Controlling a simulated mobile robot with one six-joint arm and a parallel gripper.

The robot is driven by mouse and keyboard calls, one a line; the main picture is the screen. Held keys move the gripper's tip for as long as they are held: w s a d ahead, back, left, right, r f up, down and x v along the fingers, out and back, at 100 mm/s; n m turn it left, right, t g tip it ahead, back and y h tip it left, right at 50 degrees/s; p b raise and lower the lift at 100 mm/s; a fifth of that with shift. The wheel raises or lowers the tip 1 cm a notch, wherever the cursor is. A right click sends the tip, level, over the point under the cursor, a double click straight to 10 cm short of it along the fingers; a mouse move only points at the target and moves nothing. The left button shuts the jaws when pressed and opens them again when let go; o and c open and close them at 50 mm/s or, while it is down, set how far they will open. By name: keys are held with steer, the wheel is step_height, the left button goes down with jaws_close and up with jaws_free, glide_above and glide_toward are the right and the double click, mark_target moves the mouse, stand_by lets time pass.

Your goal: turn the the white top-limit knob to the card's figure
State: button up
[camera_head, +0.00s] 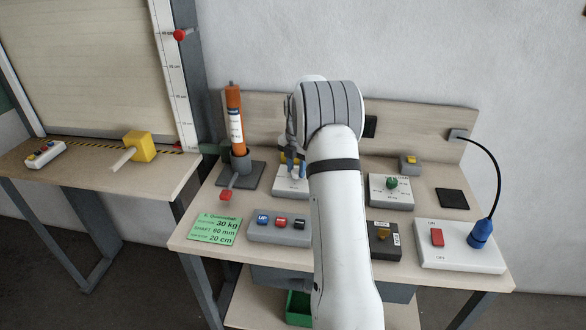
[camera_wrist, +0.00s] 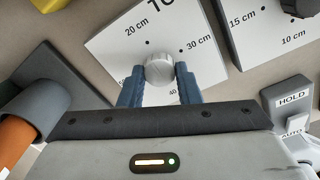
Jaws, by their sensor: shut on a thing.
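My gripper (camera_wrist: 159,76) is shut on the white top-limit knob (camera_wrist: 160,66), one blue finger on each side. The knob stands on a white dial plate (camera_wrist: 115,58) with marks reading 20 cm, 30 cm and others partly covered. I cannot tell which mark the knob points to. In the head view my gripper (camera_head: 292,160) is over the dial plate (camera_head: 286,187), and my arm hides the knob and the plate's right part. The green card (camera_head: 214,228) lies at the table's front left; its lines read 30 kg, 60 mm and 20 cm.
An orange tube (camera_head: 235,115) stands in a grey holder (camera_head: 241,161) left of the dial. A button box (camera_head: 280,228) is in front, and a switch box (camera_head: 455,247) with a blue plug (camera_head: 481,235) at right.

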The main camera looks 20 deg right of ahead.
mark_target(296, 171)
steer(key=o, duration=0.9)
steer(key=shift+w, duration=0.2)
steer(key=shift+o, duration=0.3)
steer(key=shift+s, duration=0.1)
step_height(296, 171, up, 8)
steer(key=shift+f, duration=0.15)
